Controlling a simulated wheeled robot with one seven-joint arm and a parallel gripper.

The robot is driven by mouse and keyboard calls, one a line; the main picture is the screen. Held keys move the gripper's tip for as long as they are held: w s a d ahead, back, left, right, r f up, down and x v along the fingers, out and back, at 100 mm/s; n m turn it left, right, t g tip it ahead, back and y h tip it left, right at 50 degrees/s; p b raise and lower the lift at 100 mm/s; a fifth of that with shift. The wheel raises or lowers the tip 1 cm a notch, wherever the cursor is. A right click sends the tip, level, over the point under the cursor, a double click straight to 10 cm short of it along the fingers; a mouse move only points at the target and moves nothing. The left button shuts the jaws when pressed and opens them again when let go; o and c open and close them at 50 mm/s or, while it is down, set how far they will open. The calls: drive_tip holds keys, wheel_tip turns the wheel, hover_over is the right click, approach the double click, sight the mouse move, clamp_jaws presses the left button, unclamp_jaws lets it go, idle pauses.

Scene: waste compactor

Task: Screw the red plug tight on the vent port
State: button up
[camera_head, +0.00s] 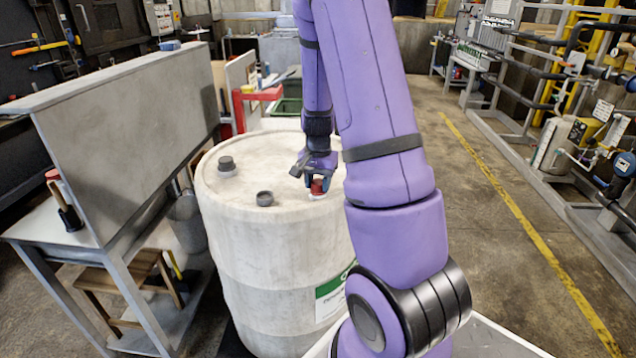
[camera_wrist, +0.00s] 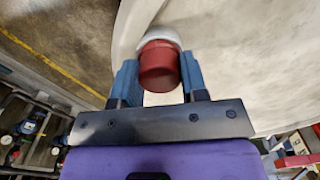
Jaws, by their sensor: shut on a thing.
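The red plug (camera_head: 318,186) sits at the white vent port (camera_head: 317,196) on the top of the white drum (camera_head: 275,260), near its right side. My gripper (camera_head: 318,178) reaches down from above and is shut on the plug. In the wrist view the red plug (camera_wrist: 160,66) lies between the two blue fingers of my gripper (camera_wrist: 160,78), and the white rim of the vent port (camera_wrist: 158,36) shows just beyond it. I cannot tell how far the plug is threaded in.
Two dark caps, one at the back left (camera_head: 226,163) and one nearer the middle (camera_head: 264,198), stand on the drum top. A grey panel and metal bench (camera_head: 75,225) stand to the left. The floor right of the yellow line (camera_head: 530,225) has pipework beyond it.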

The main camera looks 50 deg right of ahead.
drive_tip(key=shift+m, duration=1)
drive_tip(key=o, duration=1.1)
drive_tip(key=shift+c, duration=0.4)
